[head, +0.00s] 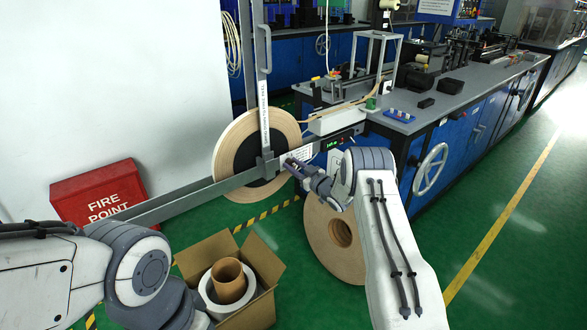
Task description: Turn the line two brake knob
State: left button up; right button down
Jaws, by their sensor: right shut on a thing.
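My right gripper (291,163) reaches in from the right to the steel frame in front of a large tape reel (231,140). It is shut on a small part beside the upright bar, at the reel's right side. That part is the brake knob by its place, but the fingers hide nearly all of it, so its turn cannot be told. My left arm comes in at the lower left; its gripper is not in view.
A second large roll (322,240) stands behind my right forearm. An open cardboard box (263,308) with rolls inside sits on the green floor. A red fire point box (100,196) stands by the wall. Blue machine benches (465,130) fill the right.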

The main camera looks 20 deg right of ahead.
jog(key=m, duration=0.4)
jog(key=shift+f+m, duration=0.1)
jog(key=shift+m, duration=0.2)
jog(key=m, duration=0.4)
jog(key=shift+s+a, duration=0.1)
dwell(0.4)
jog(key=c, duration=0.6)
grip_release()
jog(key=shift+o, duration=0.2)
jog(key=v, duration=1)
jog(key=shift+s, duration=0.15)
